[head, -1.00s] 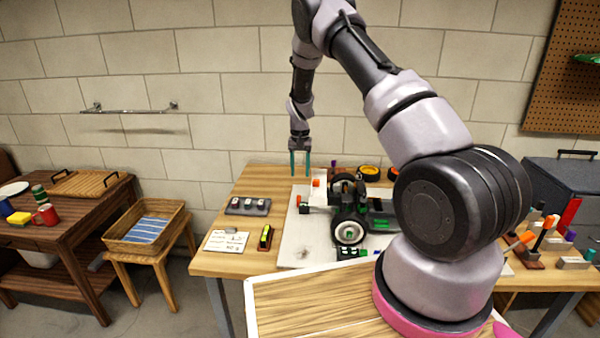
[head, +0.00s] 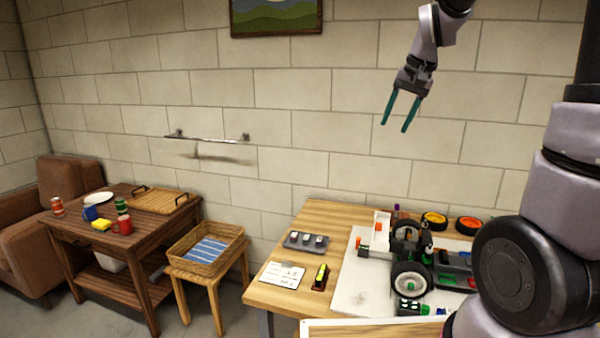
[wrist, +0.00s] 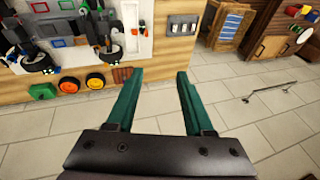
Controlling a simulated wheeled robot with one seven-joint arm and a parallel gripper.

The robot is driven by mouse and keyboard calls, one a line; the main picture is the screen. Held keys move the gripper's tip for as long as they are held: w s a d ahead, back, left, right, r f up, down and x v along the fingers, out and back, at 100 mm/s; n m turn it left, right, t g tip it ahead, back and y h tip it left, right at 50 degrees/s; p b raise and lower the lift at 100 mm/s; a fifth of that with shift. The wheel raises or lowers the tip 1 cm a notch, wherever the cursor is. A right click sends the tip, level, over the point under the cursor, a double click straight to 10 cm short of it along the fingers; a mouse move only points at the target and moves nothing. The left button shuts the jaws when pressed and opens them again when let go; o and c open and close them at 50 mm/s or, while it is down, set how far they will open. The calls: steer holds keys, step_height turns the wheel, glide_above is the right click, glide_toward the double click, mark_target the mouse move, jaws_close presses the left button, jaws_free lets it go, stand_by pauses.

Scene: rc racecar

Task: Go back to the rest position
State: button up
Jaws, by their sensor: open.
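My gripper (head: 400,112) is raised high in front of the block wall, above the back of the workbench. Its two green fingers are apart with nothing between them, which the wrist view (wrist: 160,100) also shows. The RC car (head: 410,262) stands on a pale mat (head: 352,295) on the wooden workbench (head: 330,215), well below my gripper. Part of the car and bench is hidden behind my arm at the right.
A grey tray (head: 306,241), a white card (head: 282,275) and yellow and orange wheels (head: 434,221) lie on the bench. A wicker basket (head: 207,246) sits on a stool to the left, beside a dark wooden table (head: 125,240). The air around my gripper is clear.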

steer(key=s+r+t, duration=0.1)
steer(key=s+r, duration=0.1)
steer(key=s, duration=0.8)
steer(key=s+r+t, duration=0.2)
steer(key=s+r, duration=0.1)
steer(key=s, duration=0.7)
steer(key=shift+s+d, duration=0.2)
steer(key=shift+s, duration=0.15)
